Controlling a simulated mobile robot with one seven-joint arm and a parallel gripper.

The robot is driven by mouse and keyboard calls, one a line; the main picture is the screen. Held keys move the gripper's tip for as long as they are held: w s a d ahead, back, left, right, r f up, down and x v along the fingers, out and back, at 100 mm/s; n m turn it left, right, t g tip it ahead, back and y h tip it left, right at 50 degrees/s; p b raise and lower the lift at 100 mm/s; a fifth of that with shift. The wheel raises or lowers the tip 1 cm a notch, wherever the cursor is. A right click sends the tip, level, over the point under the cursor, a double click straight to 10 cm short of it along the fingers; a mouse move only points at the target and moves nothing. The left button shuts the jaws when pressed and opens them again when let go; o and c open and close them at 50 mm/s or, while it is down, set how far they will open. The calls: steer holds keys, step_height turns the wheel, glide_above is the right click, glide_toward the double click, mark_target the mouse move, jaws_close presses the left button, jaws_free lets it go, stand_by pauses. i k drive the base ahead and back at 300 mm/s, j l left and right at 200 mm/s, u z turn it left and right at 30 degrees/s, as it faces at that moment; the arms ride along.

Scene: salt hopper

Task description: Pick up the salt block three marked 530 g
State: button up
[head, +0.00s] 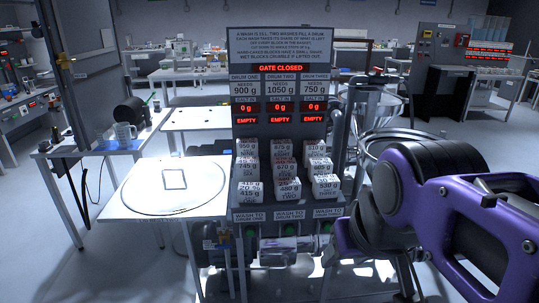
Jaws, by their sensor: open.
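The salt block three marked 530 g (326,186) is a small white block with dark print. It sits at the right end of the front row on the dark stepped rack (262,188). Other white blocks stand in rows behind it and to its left, including the one marked two (287,190) and the one marked 415 g (250,194). My purple and black arm fills the right side, to the right of the block and apart from it in the picture. I cannot make out my gripper's fingers. No block is seen held.
A sign and drum displays (276,100) rise above the rack, reading gate closed and empty. A pale table with a round plate (160,190) stands left. Wash labels (289,214) and pipes are below. A glass vessel (372,105) and a metal basin (400,140) stand right.

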mark_target(325, 186)
steer(key=i+l, duration=0.25)
steer(key=i, duration=0.15)
steer(key=i+l, duration=0.2)
steer(key=i, duration=0.15)
steer(key=i+l, duration=0.25)
steer(key=i, duration=0.15)
steer(key=j, duration=0.15)
steer(key=l, duration=0.15)
